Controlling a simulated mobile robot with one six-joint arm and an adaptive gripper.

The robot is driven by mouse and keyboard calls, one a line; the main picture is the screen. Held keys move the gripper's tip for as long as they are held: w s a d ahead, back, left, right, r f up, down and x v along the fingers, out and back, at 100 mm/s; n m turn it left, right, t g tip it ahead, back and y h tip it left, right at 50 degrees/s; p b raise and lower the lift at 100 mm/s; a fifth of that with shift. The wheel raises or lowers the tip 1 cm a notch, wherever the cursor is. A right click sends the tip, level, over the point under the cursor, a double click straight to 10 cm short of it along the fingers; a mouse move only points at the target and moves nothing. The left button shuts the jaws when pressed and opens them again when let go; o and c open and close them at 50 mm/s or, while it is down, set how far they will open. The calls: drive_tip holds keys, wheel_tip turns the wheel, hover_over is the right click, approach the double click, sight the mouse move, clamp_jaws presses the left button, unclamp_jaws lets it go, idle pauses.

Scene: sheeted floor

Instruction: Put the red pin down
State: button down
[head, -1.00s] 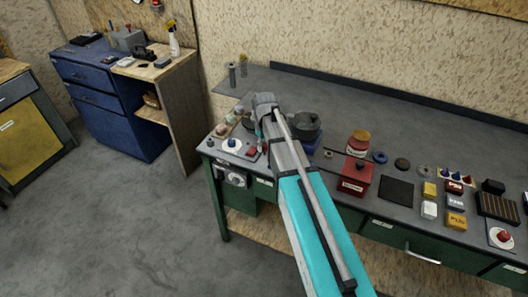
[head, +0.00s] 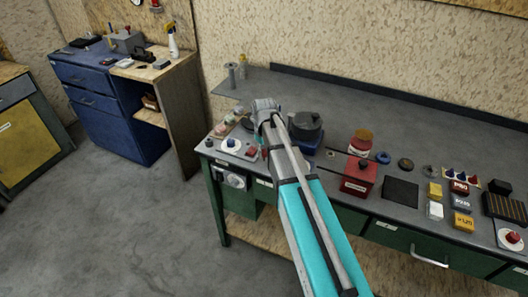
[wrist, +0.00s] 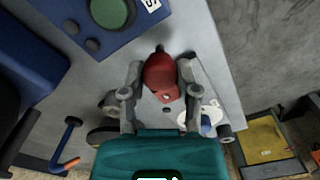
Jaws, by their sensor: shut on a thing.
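The red pin (wrist: 161,78) sits between the two fingers of my gripper (wrist: 160,86) in the wrist view, over the grey bench top. My gripper is shut on it. Whether the pin's far end touches the bench I cannot tell. In the head view my arm reaches over the left end of the bench (head: 345,108), and its wrist hides much of the gripper. A white round disc (head: 231,145) with a blue pin stands to the left of it. The disc also shows in the wrist view (wrist: 187,120), close beside the right finger.
A blue box with round knobs (wrist: 100,44) lies close by in the wrist view. A dark pot (head: 305,126) stands right of my wrist. A red box (head: 358,178), a dark square mat (head: 400,192) and several small blocks stand farther right. The bench's back is mostly clear.

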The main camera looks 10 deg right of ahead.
sight(264, 150)
drive_tip(key=shift+f, duration=0.15)
drive_tip(key=shift+c, duration=1.8)
unclamp_jaws()
wheel_tip(264, 150, up, 12)
drive_tip(key=p, duration=1.2)
drive_tip(key=shift+r, duration=0.2)
drive_tip(key=s+d+m, duration=0.1)
drive_tip(key=s+m, duration=0.3)
drive_tip(key=s, duration=1.4)
drive_tip(key=shift+s+d+m, duration=0.25)
drive_tip(key=shift+d+m, duration=0.1)
drive_tip(key=shift+m, duration=0.05)
